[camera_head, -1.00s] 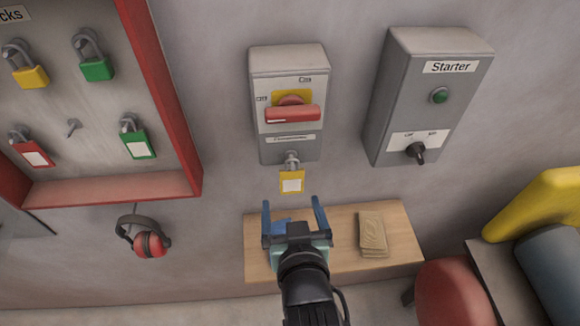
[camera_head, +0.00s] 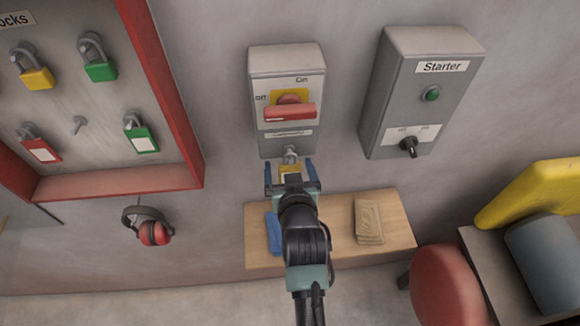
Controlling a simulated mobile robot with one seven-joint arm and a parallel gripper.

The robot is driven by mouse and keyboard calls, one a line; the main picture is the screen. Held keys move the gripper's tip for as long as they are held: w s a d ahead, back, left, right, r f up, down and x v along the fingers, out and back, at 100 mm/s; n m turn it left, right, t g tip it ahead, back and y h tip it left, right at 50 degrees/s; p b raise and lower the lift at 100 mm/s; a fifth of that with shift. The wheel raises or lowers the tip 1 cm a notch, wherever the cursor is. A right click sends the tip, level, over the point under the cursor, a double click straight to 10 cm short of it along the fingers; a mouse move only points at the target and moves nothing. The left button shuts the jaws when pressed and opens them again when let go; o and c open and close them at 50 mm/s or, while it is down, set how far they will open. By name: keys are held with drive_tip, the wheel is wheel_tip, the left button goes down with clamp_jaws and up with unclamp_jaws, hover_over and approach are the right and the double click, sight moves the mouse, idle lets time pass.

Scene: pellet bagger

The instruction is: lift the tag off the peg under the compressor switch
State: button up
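A grey switch box (camera_head: 286,91) with a red handle (camera_head: 291,112) on a yellow plate is fixed to the wall; the small label below the handle is too blurred to read. Under it a metal peg (camera_head: 290,153) sticks out. A yellow tag (camera_head: 290,169) hangs below the peg; its lower part is hidden behind my gripper. My gripper (camera_head: 291,172) has its two blue fingers spread, one to the left and one to the right of the tag. I cannot tell how far the fingers are from it in depth.
A wooden shelf (camera_head: 341,243) below holds a blue item (camera_head: 273,232) and a tan stack (camera_head: 369,221). The starter box (camera_head: 416,95) is to the right. A red-framed lock board (camera_head: 112,188) and earmuffs (camera_head: 152,226) are to the left.

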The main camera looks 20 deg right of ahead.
drive_tip(key=shift+w+f, duration=0.1)
drive_tip(key=shift+w, duration=0.15)
drive_tip(key=shift+d, duration=0.1)
drive_tip(key=c, duration=1.4)
drive_tip(key=shift+b, duration=0.65)
drive_tip(key=shift+s+a+r+b, duration=0.25)
drive_tip(key=shift+s+a+b, duration=0.55)
drive_tip(key=shift+s, duration=2.1)
drive_tip(key=shift+s+a+r+b, duration=0.25)
drive_tip(key=shift+s+a+b, duration=0.55)
drive_tip(key=shift+s, duration=2.05)
drive_tip(key=shift+s+a+r+b, duration=0.25)
drive_tip(key=shift+s+a+b, duration=0.55)
drive_tip(key=shift+s, duration=2.1)
